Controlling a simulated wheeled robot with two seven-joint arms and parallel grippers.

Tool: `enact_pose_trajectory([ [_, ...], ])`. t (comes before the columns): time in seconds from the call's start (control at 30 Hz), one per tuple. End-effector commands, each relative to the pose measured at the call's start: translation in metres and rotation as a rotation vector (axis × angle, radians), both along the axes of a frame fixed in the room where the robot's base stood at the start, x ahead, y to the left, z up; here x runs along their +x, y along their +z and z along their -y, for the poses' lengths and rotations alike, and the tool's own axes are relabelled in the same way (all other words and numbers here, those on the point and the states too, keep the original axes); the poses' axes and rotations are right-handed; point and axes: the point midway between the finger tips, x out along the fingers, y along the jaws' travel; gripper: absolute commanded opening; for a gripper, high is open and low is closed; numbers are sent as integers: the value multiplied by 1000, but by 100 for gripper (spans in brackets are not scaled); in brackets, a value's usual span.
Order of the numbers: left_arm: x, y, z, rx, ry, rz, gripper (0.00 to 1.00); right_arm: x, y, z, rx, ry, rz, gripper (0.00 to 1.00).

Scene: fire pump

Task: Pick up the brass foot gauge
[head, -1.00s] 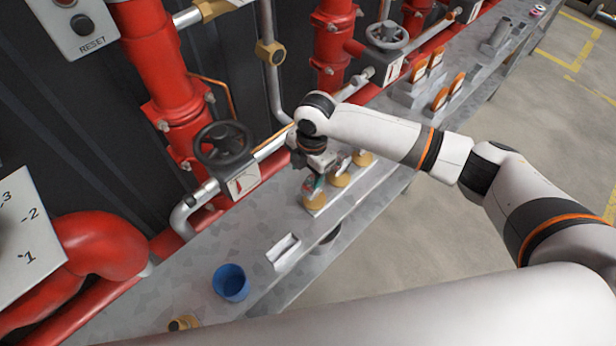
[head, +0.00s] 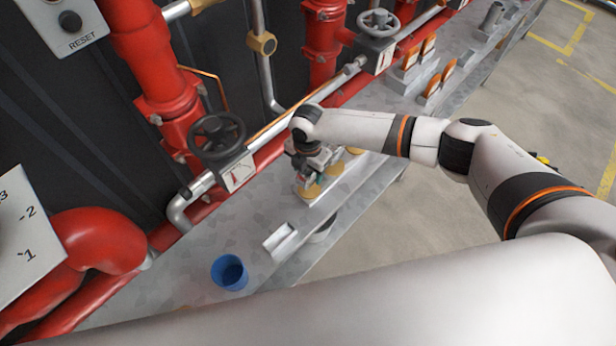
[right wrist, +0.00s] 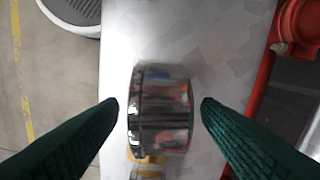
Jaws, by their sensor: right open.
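My right gripper (head: 313,172) is over a row of gauges on a pale stand on the grey bench. In the right wrist view, its two green fingers (right wrist: 160,104) are open on either side of a shiny chrome gauge case (right wrist: 160,85), with a gap on the left and little or none on the right. A brass-coloured part (right wrist: 150,160) shows below the case. In the head view, a brass-coloured round piece (head: 309,191) shows just below the gripper, and another (head: 355,150) stands behind it, partly hidden by my arm. My left gripper is not in view.
A blue cup (head: 229,272) and a small white holder (head: 280,240) stand on the bench nearer to me. Red pipes and a black handwheel (head: 217,135) line the wall side. Orange-faced items (head: 432,85) stand farther along. A round grey object (head: 321,232) is at the bench's outer edge.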

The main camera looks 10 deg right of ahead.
Motion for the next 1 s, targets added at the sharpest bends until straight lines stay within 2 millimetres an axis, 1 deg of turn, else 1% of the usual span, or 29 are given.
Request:
enact_pose_trajectory([
  [0.03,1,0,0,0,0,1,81,0,-7,-1,0,0,-1,58],
  [0.13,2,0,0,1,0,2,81,0,-16,0,1,-1,-1,58],
  [0.4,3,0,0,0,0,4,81,0,-19,0,1,-1,1,58],
  [0.67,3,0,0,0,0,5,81,0,-19,0,1,-1,1,16],
  [0.7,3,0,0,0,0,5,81,0,-19,0,1,-1,1,9],
  [0.77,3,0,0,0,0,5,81,0,-19,0,1,-1,1,1],
  [1.0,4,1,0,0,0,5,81,1,-16,0,2,-1,2,1],
])
